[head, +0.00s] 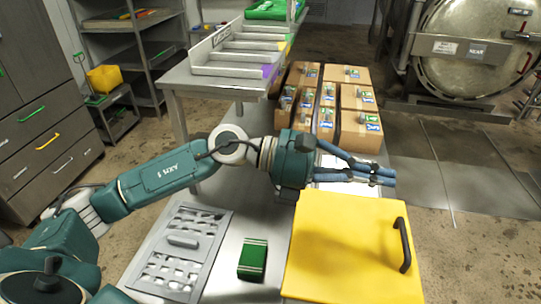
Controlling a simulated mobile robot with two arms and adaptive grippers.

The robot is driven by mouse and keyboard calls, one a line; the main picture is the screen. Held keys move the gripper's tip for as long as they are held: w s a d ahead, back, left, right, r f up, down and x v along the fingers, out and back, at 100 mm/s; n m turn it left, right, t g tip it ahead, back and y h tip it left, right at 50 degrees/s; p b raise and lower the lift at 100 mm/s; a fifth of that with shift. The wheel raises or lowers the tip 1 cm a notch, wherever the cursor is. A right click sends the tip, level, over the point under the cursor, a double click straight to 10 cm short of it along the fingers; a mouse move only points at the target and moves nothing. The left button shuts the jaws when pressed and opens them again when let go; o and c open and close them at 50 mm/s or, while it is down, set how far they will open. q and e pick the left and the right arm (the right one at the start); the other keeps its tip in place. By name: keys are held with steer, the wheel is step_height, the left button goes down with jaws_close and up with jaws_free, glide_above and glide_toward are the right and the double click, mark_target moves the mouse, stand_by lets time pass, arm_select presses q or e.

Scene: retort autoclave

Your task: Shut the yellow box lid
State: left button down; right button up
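The yellow box lid (345,250) shows as a broad flat yellow panel at the lower right, on the near part of the metal table. A black bar handle (404,245) sits near its right edge. The box body below is hidden, and I cannot tell how far the lid stands open. My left gripper (392,176) is above and just beyond the lid's far edge, pointing right. Its blue fingers come together at the tips, with nothing seen between them. I cannot tell whether it touches the lid. My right gripper is not in view.
A grey perforated tray (182,242) and a green block (253,260) lie on the table left of the lid. Several cardboard boxes (362,132) stand beyond my gripper. A raised metal bench (205,82) is at the back. Open floor (480,240) lies to the right.

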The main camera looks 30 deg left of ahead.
mark_target(403, 233)
arm_select(q)
steer(key=shift+y, duration=0.6)
steer(key=d+f, duration=0.2)
steer(key=f, duration=0.1)
steer(key=w+d+f+b, duration=0.1)
steer(key=d+f, duration=0.2)
steer(key=f, duration=0.1)
steer(key=w+d+f+b, duration=0.1)
steer(key=d+f, duration=0.2)
steer(key=f, duration=0.1)
steer(key=shift+w, duration=0.2)
steer(key=shift+d+f, duration=0.1)
steer(key=shift+f, duration=0.45)
